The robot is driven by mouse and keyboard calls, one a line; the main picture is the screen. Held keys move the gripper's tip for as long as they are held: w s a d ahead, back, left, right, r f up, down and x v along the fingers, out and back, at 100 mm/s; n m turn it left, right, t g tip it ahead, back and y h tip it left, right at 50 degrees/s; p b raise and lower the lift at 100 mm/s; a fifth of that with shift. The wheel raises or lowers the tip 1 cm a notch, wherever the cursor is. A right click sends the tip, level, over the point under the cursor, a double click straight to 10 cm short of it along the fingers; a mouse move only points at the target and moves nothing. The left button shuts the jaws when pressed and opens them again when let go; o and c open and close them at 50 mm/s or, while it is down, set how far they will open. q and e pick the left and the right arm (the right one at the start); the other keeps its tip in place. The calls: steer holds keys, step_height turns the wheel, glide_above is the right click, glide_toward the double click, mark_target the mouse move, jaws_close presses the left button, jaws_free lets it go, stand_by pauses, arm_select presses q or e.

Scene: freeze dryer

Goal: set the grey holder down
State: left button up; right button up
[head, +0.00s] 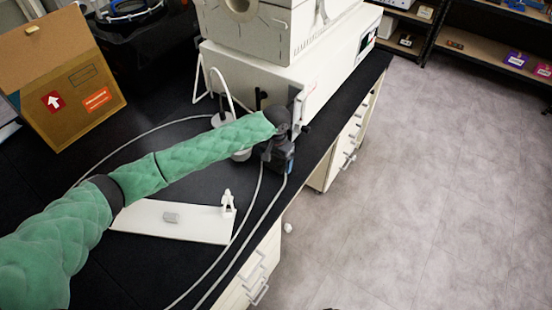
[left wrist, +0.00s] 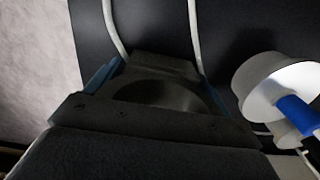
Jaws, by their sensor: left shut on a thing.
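My left gripper (head: 284,160) is over the right edge of the black bench, just in front of the white freeze dryer. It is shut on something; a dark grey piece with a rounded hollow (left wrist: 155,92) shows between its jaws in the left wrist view. I take this for the grey holder, but the view is dark and I cannot be sure. In the head view the arm and gripper hide it. My right gripper is not in view.
The freeze dryer (head: 270,85) stands behind the gripper. A white cylinder with a blue part (left wrist: 265,82) is close beside the gripper. A small white stand (head: 228,203) is on the board. Cables (head: 212,265) run along the bench. A cardboard box (head: 75,110) is at left.

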arm_select(q)
steer(key=shift+f, duration=0.1)
steer(key=o, duration=1.1)
steer(key=shift+c, duration=0.2)
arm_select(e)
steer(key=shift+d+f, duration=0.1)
arm_select(q)
steer(key=shift+r+b, duration=0.35)
steer(key=shift+r, duration=0.1)
step_height(320, 180, up, 10)
steer(key=b, duration=0.3)
steer(key=shift+f, duration=0.2)
steer(key=shift+r, duration=0.8)
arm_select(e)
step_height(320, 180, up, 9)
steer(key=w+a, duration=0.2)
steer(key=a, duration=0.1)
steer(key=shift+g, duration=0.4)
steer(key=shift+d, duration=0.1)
